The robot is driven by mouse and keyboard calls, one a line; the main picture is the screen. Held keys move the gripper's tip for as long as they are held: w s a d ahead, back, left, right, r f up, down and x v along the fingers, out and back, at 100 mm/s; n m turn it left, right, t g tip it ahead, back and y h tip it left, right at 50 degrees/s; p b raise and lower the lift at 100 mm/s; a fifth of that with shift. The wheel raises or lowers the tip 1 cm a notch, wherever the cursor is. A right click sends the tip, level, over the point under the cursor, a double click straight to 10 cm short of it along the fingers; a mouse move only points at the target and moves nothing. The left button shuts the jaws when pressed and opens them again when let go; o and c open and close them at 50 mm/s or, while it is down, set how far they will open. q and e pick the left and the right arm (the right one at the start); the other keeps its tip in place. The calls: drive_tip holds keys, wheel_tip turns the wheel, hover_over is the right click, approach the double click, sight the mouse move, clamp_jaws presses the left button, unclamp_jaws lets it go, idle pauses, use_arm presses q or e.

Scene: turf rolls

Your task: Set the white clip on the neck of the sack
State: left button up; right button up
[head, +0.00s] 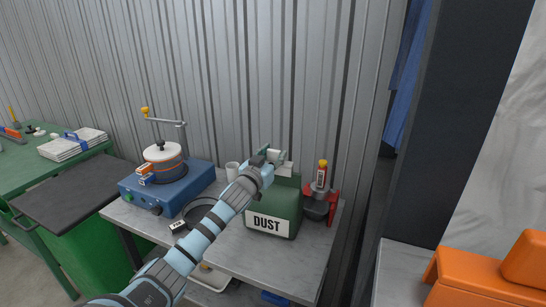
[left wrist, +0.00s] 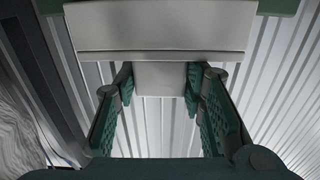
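My left gripper (head: 274,157) is over the top of a green container marked DUST (head: 274,207). A pale grey-white block (left wrist: 163,78) lies between its green-padded fingers (left wrist: 163,92), below a wider pale plate (left wrist: 165,25). The fingertips are very close to the block's sides; I cannot tell whether they press on it. In the head view a white piece (head: 283,169) shows at the fingers, on top of the green container. I cannot tell whether any of these is the white clip. I cannot make out the sack or its neck for certain. My right gripper is out of view.
A green table (head: 15,175) stands left. Orange blocks (head: 480,280) and a crumpled white surface (head: 510,165) are right.

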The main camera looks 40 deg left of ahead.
use_arm(q)
drive_tip(key=o, duration=0.3)
drive_tip(key=shift+w+a+f, duration=0.1)
drive_tip(key=shift+w+f, duration=0.05)
drive_tip(key=shift+f, duration=0.35)
drive_tip(key=shift+w+a+f, duration=0.15)
drive_tip(key=shift+w+a, duration=0.1)
drive_tip(key=shift+w, duration=0.1)
drive_tip(key=shift+s+d, duration=0.1)
drive_tip(key=shift+s, duration=0.1)
drive_tip(key=b+v, duration=0.2)
drive_tip(key=v, duration=0.4)
drive_tip(key=shift+s+d, duration=0.15)
drive_tip(key=shift+s, duration=0.2)
approach(272, 159)
drive_tip(key=shift+s+d+r, duration=0.2)
drive_tip(key=shift+s+r, duration=0.2)
drive_tip(key=shift+s, duration=0.15)
